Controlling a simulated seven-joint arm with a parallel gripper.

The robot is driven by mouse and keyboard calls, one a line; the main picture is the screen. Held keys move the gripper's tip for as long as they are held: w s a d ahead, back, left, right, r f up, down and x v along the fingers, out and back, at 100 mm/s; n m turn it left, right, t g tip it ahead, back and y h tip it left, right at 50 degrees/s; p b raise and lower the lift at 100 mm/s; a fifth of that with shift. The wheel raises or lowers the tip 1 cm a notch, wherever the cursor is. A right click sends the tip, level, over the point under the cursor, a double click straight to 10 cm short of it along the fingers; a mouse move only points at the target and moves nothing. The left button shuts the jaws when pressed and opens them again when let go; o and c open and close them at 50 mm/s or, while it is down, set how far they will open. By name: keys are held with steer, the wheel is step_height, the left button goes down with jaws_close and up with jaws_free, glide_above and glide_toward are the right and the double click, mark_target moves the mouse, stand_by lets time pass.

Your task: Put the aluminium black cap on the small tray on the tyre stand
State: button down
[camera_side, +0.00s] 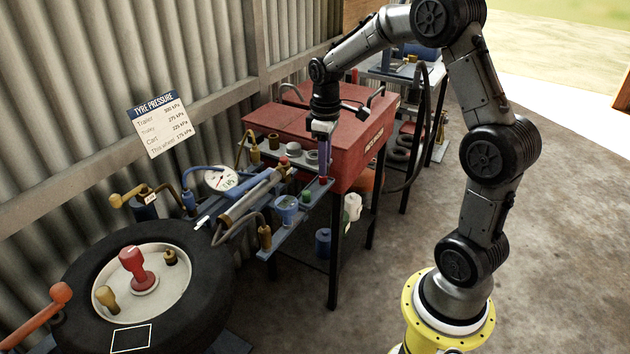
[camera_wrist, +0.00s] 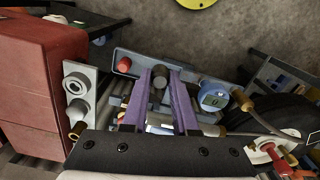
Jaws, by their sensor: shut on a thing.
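My gripper (camera_wrist: 163,90) has purple fingers, shut on a dark grey, cylinder-shaped black cap (camera_wrist: 159,77) in the wrist view. In the side view my gripper (camera_side: 324,160) is in front of the red tool chest, and the cap cannot be made out. Beneath it is a narrow blue-grey shelf (camera_wrist: 185,80) carrying a red cap (camera_wrist: 123,64) and a blue gauge (camera_wrist: 213,96). The tyre (camera_side: 75,290) lies at lower left in the side view. A white-outlined dark rectangle (camera_side: 131,338) shows at its front edge; I cannot tell whether this is the small tray.
A grey holder (camera_wrist: 90,68) with round grey pieces adjoins the red chest (camera_side: 345,150). A dial gauge (camera_side: 221,181), hoses and brass fittings crowd the space between chest and tyre. Red and brass fittings stand upright in the wheel. The floor at right is clear.

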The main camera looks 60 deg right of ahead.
glide_above(315, 192)
steer(key=f, duration=0.4)
steer(key=shift+s, duration=0.2)
steer(key=shift+w+d+f, duration=0.1)
steer(key=shift+w+f, duration=0.05)
steer(key=shift+f, duration=0.8)
steer(key=shift+w+f, duration=0.1)
steer(key=shift+f, duration=0.85)
steer(key=shift+f, duration=0.15)
steer(key=c, duration=1)
jaws_free()
